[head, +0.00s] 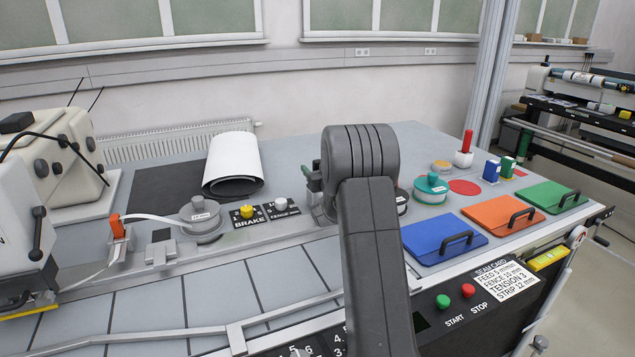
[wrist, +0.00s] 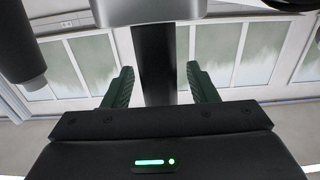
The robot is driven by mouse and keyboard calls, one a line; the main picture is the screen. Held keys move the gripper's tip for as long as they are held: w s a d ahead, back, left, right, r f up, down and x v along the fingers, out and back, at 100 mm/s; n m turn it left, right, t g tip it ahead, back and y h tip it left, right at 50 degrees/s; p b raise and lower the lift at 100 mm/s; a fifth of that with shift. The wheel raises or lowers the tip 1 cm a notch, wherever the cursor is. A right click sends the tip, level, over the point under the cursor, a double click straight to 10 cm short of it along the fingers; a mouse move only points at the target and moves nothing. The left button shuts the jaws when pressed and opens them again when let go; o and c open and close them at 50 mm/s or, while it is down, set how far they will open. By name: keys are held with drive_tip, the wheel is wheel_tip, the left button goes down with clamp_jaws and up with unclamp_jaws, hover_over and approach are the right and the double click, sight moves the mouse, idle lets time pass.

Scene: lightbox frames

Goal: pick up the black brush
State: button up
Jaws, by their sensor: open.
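I cannot make out a black brush in either view; my arm covers part of the table in the head view. My gripper (wrist: 160,88) shows in the wrist view, with its two dark green fingers wide apart and nothing held between them. It faces the windows and the wall, not the tabletop. In the head view the gripper cannot be clearly made out near my raised grey arm.
Blue (head: 444,238), orange (head: 490,215) and green (head: 545,194) handled panels lie at the right. A white roll (head: 233,160) lies on a black mat (head: 150,190) at the back left. A metal post (head: 490,75) rises behind.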

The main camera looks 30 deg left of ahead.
drive_tip(key=shift+w+a, duration=0.2)
drive_tip(key=shift+a, duration=0.05)
drive_tip(key=shift+c, duration=0.4)
drive_tip(key=c, duration=1)
drive_tip(key=shift+r, duration=0.1)
